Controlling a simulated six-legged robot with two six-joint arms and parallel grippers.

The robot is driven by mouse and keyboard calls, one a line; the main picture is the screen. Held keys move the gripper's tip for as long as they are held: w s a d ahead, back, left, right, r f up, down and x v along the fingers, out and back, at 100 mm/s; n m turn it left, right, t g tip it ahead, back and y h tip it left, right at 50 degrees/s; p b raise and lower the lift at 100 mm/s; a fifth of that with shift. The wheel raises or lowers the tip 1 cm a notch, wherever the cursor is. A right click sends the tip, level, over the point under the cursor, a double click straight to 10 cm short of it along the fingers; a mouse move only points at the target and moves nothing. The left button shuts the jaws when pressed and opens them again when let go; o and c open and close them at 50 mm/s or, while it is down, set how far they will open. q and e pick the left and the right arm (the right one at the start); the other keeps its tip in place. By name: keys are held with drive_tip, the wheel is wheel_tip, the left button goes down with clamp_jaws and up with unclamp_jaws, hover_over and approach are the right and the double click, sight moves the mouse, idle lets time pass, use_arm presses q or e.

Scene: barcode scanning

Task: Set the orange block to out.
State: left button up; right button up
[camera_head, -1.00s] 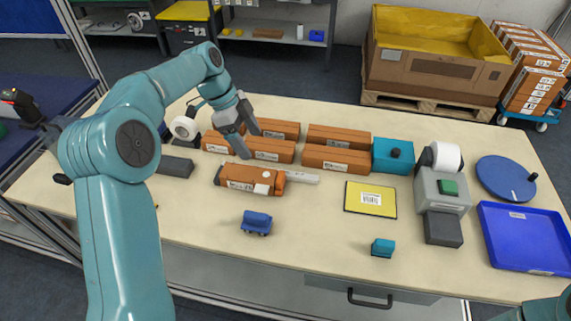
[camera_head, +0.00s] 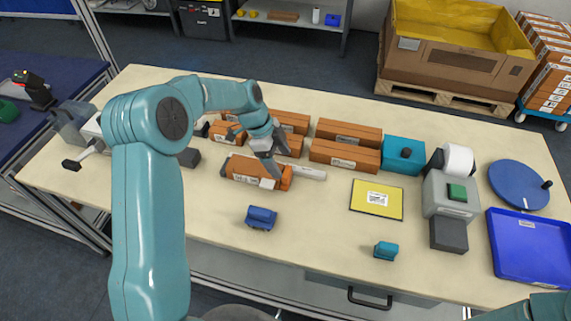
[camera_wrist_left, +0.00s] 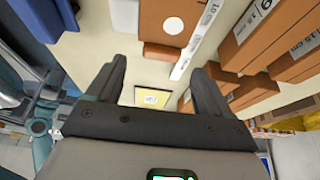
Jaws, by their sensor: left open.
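A brown box-shaped piece (camera_head: 243,168) with a white label lies on the table left of the middle. The orange block (camera_head: 286,178) is at its right end, partly hidden by my left gripper. A white printed strip (camera_head: 309,173) sticks out to the right beside it. In the left wrist view the orange block (camera_wrist_left: 161,52) is at the end of the brown piece, beyond my fingertips. My left gripper (camera_head: 270,172) is open over the right end of the piece; its open jaws (camera_wrist_left: 157,85) look empty in the wrist view. My right gripper is out of view.
Brown labelled boxes (camera_head: 344,154) stand behind the piece. A blue wheeled item (camera_head: 261,217) stands in front. A yellow labelled card (camera_head: 377,199), a teal box (camera_head: 403,156), a grey label printer (camera_head: 451,195) and a blue tray (camera_head: 528,246) are to the right. The front middle is mostly clear.

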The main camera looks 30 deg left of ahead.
sight(286, 172)
use_arm(q)
drive_tip(key=x, duration=0.3)
drive_tip(key=shift+f+p, duration=0.35)
drive_tip(key=shift+f, duration=0.05)
drive_tip(key=shift+w+d+f, duration=0.15)
drive_tip(key=shift+d+f, duration=0.1)
drive_tip(key=shift+f, duration=0.05)
drive_tip(key=shift+a, duration=0.1)
